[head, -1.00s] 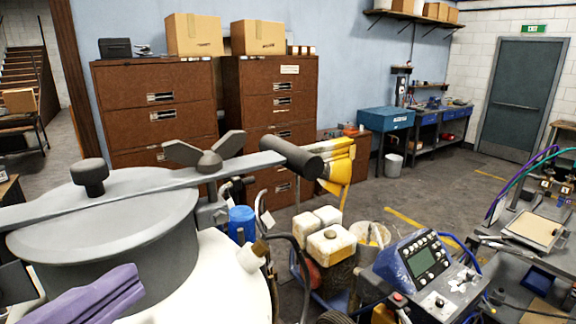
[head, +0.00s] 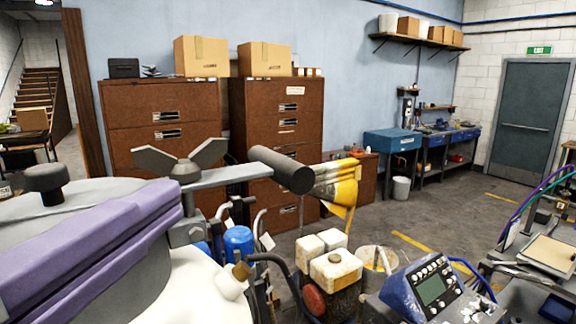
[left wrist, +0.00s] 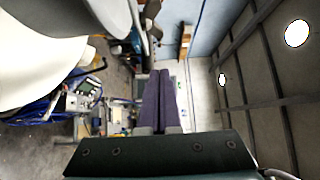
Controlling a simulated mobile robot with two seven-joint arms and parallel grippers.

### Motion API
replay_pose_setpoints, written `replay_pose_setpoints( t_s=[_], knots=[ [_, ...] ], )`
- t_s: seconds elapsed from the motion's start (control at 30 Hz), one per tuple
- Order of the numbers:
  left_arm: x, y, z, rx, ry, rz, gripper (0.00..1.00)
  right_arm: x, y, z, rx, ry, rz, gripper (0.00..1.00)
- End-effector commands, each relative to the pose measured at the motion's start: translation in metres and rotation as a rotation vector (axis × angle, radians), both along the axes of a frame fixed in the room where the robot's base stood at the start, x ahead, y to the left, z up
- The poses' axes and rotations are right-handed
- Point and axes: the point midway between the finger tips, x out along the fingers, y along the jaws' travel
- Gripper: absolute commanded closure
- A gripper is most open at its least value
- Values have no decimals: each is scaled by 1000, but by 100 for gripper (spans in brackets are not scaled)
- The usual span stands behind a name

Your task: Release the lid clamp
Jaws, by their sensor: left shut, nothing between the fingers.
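The lid clamp is a grey bar (head: 228,175) across the tank lid (head: 85,190). It ends in a dark cylindrical grip (head: 282,169), and a grey wing nut (head: 188,164) sits on it. My left gripper (head: 172,203) comes in from the left with its purple fingers shut and empty. It is in front of the lid, left of the wing nut and apart from the grip, and hides part of the bar and lid. My right gripper is not in view.
A black knob (head: 45,182) stands on the lid. A blue control console (head: 430,285) and white-topped canisters (head: 335,268) stand to the right of the tank. Brown filing cabinets (head: 285,105) are behind. Floor is open toward the green door (head: 520,105).

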Motion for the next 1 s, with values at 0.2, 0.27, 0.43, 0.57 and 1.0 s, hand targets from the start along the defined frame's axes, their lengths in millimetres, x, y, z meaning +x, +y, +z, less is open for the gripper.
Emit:
replay_pose_setpoints(
  t_s=[0.2, 0.27, 0.43, 0.57, 1.0],
  knots=[
    [30, -6, -3, -1, -8, -2, 100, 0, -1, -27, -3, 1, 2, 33],
    [40, -8, -2, 0, -6, 1, 100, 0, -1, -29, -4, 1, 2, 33],
    [70, -14, 6, 2, 1, 0, 100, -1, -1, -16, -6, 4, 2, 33],
    [89, -5, 6, 4, 2, 0, 100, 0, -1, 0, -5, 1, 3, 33],
    [107, 8, -1, -1, 1, -1, 100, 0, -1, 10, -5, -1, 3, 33]
  ],
)
